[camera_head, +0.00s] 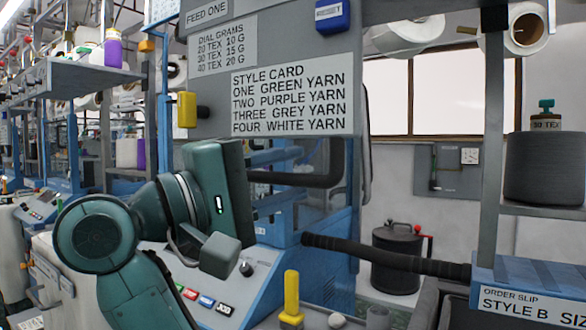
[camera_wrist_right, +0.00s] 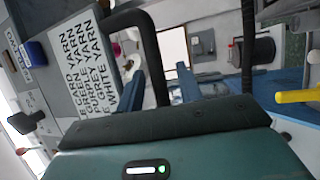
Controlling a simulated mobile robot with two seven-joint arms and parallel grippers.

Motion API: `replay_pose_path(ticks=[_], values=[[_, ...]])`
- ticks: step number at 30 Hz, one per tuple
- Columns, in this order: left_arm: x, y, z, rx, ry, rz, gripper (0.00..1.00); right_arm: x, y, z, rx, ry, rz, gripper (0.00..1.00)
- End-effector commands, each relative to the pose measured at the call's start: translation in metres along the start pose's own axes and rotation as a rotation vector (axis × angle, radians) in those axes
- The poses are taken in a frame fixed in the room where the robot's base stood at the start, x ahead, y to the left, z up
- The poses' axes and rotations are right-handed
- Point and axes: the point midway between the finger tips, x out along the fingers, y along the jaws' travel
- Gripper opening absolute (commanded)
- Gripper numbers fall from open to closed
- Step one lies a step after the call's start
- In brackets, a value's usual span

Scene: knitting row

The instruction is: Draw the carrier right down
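No part is labelled as the carrier, and I cannot tell which it is. A dark bent bar (camera_head: 318,180) runs out from beside my right gripper and turns upward below the style-card panel. It also shows in the right wrist view (camera_wrist_right: 149,45). My right gripper (camera_head: 272,180) points at the machine, its two blue fingers apart. In the right wrist view the fingers (camera_wrist_right: 171,82) stand apart, and the bar runs down between or just behind them; contact cannot be made out. A yellow block (camera_head: 187,110) sits on the panel's left edge. My left gripper is not in view.
The grey panel (camera_head: 215,110) hangs above my right arm. An upright yellow handle (camera_head: 291,292) stands in front of the blue machine (camera_head: 262,275). A black ribbed bar (camera_head: 385,256) runs right toward the order-slip box (camera_head: 530,300). A shelf with a grey cone (camera_head: 545,170) stands at right.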

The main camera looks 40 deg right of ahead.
Motion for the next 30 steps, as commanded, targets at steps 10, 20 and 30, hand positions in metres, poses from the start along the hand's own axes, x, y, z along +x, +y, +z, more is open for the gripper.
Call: replay_pose_path(ticks=[10,20,30], values=[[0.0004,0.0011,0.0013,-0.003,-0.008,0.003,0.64,0.0143,-0.0001,0.0001,0.000,0.001,0.001,0.36],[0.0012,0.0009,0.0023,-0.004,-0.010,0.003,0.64,0.0139,0.0000,0.0000,0.000,0.001,0.000,0.19],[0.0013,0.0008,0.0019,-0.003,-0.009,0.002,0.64,0.0137,-0.0001,0.0000,0.000,0.001,0.000,0.00]])
